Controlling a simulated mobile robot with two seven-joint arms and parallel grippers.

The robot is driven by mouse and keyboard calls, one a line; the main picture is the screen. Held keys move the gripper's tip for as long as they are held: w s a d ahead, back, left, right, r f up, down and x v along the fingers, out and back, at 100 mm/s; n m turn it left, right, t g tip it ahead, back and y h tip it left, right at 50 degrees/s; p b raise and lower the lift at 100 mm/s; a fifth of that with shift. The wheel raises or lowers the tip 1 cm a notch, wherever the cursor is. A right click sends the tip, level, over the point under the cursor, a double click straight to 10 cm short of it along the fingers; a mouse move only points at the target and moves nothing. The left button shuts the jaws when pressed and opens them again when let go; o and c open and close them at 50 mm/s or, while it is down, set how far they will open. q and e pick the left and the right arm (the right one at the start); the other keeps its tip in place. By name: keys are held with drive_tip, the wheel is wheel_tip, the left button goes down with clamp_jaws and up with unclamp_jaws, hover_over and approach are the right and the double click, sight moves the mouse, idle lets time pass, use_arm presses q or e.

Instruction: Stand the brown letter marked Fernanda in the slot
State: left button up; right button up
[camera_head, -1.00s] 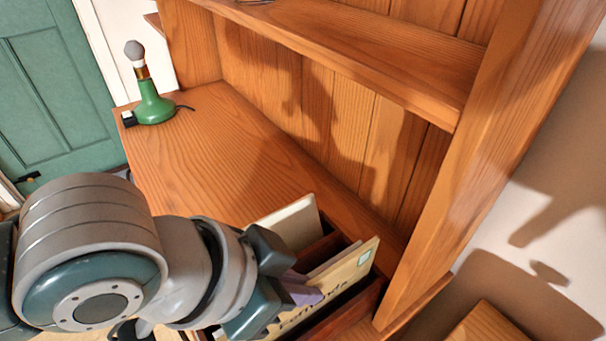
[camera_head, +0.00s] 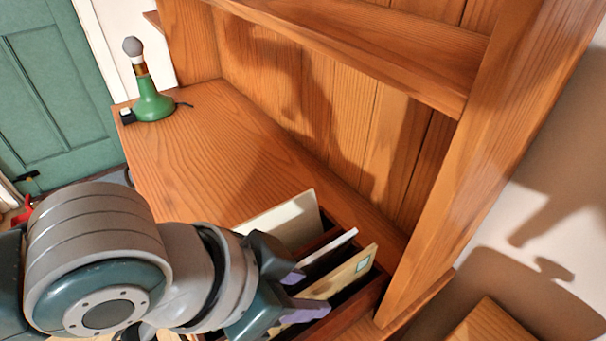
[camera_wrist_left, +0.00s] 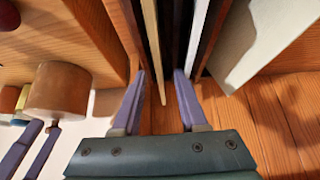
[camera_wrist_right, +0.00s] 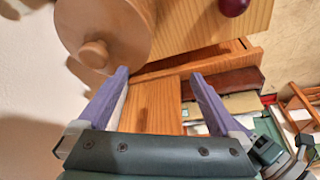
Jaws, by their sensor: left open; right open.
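The brown letter (camera_head: 345,275), with a pale green stamp, stands on edge in a slot at the near side of the dark wooden rack (camera_head: 372,297). Its name is not readable now. My left gripper (camera_head: 300,293) is open, with one purple finger on each side of the letter's end. In the left wrist view the letter's tan edge (camera_wrist_left: 152,40) runs between the open fingers (camera_wrist_left: 160,78); I cannot tell whether either touches it. My right gripper (camera_wrist_right: 160,78) is open and empty in the right wrist view, outside the head view.
A white letter (camera_head: 328,246) and a larger cream one (camera_head: 290,221) stand farther back in the rack. A green lamp (camera_head: 151,100) stands at the desk's far end. The shelf side panel (camera_head: 455,170) rises close right of the rack. The desk's middle is clear.

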use_arm(q)
drive_tip(key=p+v, duration=0.1)
drive_tip(key=v, duration=0.9)
drive_tip(key=shift+p, duration=0.35)
